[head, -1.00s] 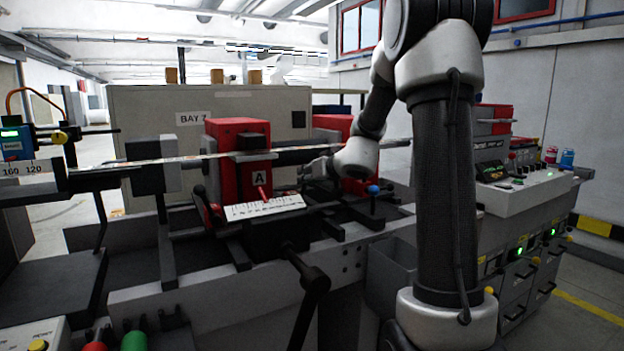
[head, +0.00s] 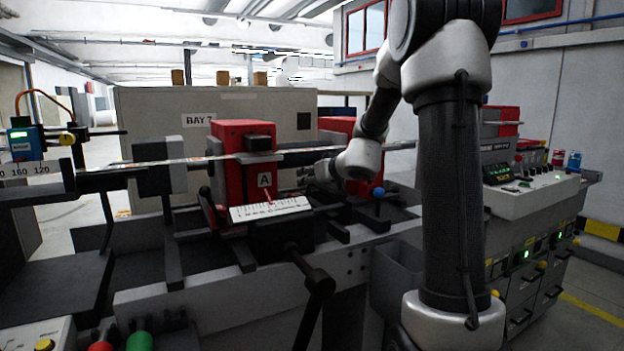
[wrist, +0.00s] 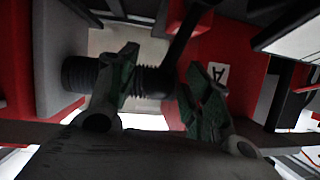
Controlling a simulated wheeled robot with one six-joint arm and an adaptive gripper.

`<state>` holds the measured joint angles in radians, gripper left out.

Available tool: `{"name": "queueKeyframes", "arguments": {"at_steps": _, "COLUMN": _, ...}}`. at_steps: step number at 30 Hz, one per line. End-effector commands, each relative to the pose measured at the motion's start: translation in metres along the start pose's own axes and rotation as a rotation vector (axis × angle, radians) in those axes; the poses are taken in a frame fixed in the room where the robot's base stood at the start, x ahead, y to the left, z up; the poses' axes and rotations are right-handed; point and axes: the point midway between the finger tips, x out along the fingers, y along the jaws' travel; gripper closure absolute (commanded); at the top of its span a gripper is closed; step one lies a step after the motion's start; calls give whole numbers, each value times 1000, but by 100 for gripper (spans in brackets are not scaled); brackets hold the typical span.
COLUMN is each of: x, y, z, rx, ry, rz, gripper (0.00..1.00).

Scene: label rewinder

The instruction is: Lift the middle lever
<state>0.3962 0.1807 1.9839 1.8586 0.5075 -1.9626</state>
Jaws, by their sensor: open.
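My gripper (head: 318,170) is just right of the red block marked A (head: 244,147), partly hidden behind my wrist. In the wrist view my gripper (wrist: 165,68) is open, its two green-dark fingers apart. A dark rod (wrist: 187,42) runs down between them and meets a black ribbed cylinder (wrist: 152,83), which passes behind the left finger. I see no closed grip on either. I cannot tell whether this rod is the middle lever. A black-knobbed lever (head: 318,283) stands out at the machine's front, and a blue-knobbed one (head: 378,192) stands right of my gripper.
A white scale plate (head: 268,209) lies below the red block. A second red block (head: 336,126) stands behind my gripper. A long strip (head: 190,160) crosses the machine. A control panel (head: 532,192) is at right. Red blocks and grey plates crowd my fingers closely.

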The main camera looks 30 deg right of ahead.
Motion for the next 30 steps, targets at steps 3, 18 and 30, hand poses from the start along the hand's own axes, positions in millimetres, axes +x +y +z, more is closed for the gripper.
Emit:
{"name": "queueKeyframes", "arguments": {"at_steps": 3, "x": -1, "y": 0, "z": 0, "rx": 0, "ry": 1, "rz": 1, "gripper": 51}}
{"name": "queueKeyframes", "arguments": {"at_steps": 18, "x": -92, "y": 0, "z": -1, "rx": -1, "ry": 3, "rz": 3, "gripper": 51}}
{"name": "queueKeyframes", "arguments": {"at_steps": 30, "x": -120, "y": 0, "z": 1, "rx": 0, "ry": -1, "rz": 0, "gripper": 51}}
